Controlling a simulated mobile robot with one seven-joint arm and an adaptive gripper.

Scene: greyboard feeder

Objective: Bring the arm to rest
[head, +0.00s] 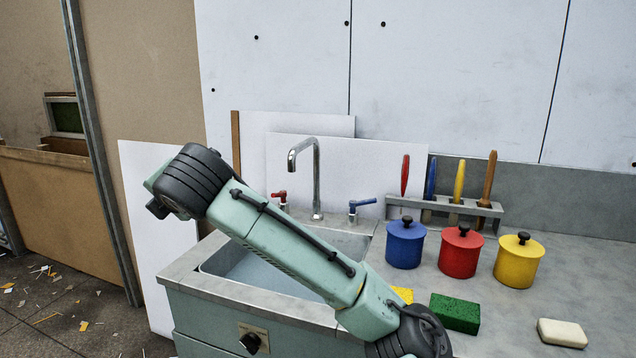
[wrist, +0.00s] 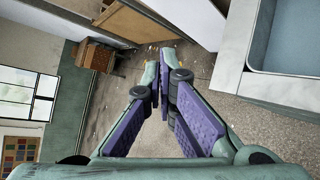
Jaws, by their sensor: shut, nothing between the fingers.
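My gripper (wrist: 161,82) shows in the wrist view, its purple-padded fingers drawn together at the tips with nothing between them. It hangs over open floor beside the sink counter. In the head view my green arm reaches across the front of the sink, its black-capped joint up at the left. The gripper itself cannot be made out in the head view.
A sink (head: 258,272) with a tap (head: 316,180) lies behind my arm. Blue (head: 405,243), red (head: 461,251) and yellow (head: 519,260) pots stand on the counter (head: 600,270) at right, near a green sponge (head: 455,313) and white soap (head: 562,333). Litter dots the floor at left.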

